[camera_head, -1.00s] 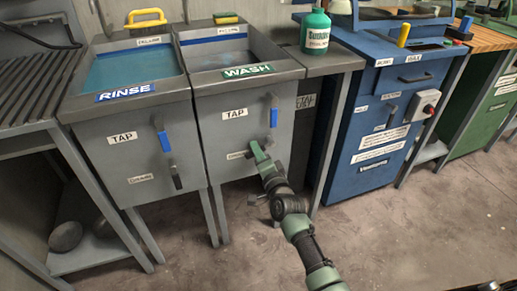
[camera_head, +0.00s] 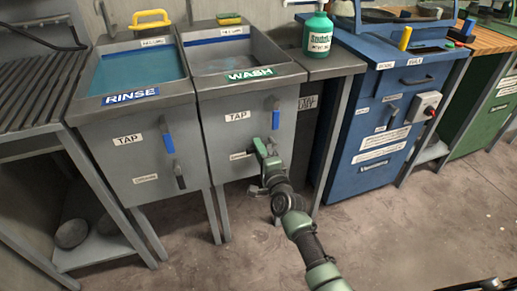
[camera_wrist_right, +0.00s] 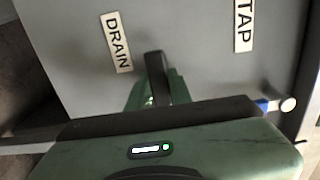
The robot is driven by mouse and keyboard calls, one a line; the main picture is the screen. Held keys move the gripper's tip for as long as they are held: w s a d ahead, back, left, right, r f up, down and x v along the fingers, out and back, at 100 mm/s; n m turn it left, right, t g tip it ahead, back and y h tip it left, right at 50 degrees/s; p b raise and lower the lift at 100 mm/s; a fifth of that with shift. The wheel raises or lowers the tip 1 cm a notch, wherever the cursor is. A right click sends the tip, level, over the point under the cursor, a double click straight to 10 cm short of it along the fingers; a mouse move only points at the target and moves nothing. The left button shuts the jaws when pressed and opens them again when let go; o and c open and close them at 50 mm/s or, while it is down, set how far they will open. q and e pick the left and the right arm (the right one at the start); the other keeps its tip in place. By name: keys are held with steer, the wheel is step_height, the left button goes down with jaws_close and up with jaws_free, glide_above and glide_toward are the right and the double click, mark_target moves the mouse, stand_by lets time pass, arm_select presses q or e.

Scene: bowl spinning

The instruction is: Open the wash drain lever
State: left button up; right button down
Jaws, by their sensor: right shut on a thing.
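The wash basin (camera_head: 290,75) is a grey sink with a WASH label on its front rim. My right gripper (camera_head: 262,148) is at the lower part of its front panel, beside the drain label (camera_head: 239,155). In the right wrist view, the dark drain lever (camera_wrist_right: 154,72) stands between the green fingers of my right gripper (camera_wrist_right: 156,92), next to the DRAIN label (camera_wrist_right: 117,42). The gripper is shut on it. The lever is mostly hidden in the head view. The wash tap lever (camera_head: 276,115), with a blue end, hangs above. My left gripper is not in view.
The rinse basin (camera_head: 125,98) is on the left, with its own tap lever (camera_head: 167,138) and drain lever (camera_head: 179,175). A green bottle (camera_head: 318,33) stands on the right ledge. A blue cabinet (camera_head: 375,150) is farther right. The floor in front is clear.

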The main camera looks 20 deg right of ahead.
steer(key=c, duration=1.3)
jaws_free()
arm_select(q)
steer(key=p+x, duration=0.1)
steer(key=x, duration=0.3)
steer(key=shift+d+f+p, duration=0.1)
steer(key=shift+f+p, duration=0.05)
steer(key=shift+p, duration=0.2)
arm_select(e)
steer(key=s, duration=0.7)
steer(key=shift+s+d, duration=0.15)
steer(key=shift+s, duration=0.25)
